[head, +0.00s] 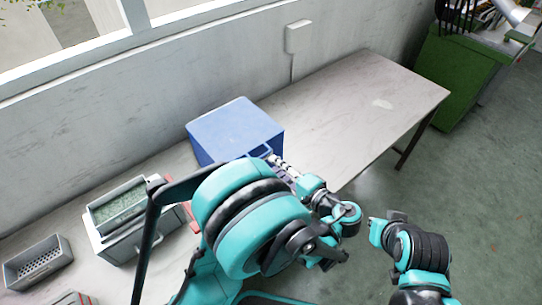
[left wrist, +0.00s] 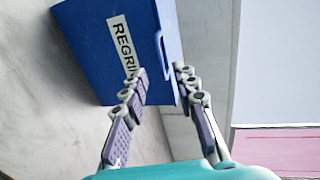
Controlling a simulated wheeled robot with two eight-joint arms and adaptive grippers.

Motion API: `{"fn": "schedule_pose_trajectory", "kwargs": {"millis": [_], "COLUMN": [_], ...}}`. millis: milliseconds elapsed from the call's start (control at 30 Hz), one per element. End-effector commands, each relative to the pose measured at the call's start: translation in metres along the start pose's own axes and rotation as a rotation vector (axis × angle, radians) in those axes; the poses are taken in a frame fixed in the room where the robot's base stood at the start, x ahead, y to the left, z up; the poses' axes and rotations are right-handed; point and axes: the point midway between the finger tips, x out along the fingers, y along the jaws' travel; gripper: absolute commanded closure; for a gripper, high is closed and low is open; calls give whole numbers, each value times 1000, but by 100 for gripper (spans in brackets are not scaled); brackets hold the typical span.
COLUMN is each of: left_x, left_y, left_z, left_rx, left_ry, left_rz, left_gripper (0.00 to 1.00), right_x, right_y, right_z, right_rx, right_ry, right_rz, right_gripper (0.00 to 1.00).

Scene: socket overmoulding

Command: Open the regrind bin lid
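The regrind bin (head: 230,132) is a blue box on the bench, and its lid looks shut. A blue loop handle (head: 262,151) sticks out from its front edge. In the left wrist view the blue bin (left wrist: 90,45) shows a white label reading "REGRI…", partly hidden by a finger, and the handle (left wrist: 161,52). My left gripper (head: 284,168) is at the front of the bin. In the left wrist view its two fingers (left wrist: 159,71) are apart, one over the label and one beyond the handle, with nothing seen gripped. Contact cannot be told.
The grey bench (head: 370,95) is clear right of the bin. A grey machine with a green-filled tray (head: 122,207) and a grey perforated crate (head: 38,265) stand at the left. A green container (head: 455,80) stands on the floor at the far right. A wall runs behind the bench.

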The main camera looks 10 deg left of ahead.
Motion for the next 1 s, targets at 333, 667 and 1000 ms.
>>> {"fn": "schedule_pose_trajectory", "kwargs": {"millis": [333, 667, 1000], "left_x": [54, 76, 75], "left_y": [2, 0, 0], "left_z": [2, 0, 0], "left_rx": [-1, 0, 0], "left_ry": [-5, 0, 0], "left_rz": [0, 1, 1], "left_gripper": [72, 72, 100], "right_x": [15, 19, 18], "right_y": [0, 0, 0], "right_z": [10, 13, 13], "right_rx": [0, 0, 0], "right_ry": [0, 0, 0], "right_rz": [0, 0, 0], "right_gripper": [100, 100, 100]}}
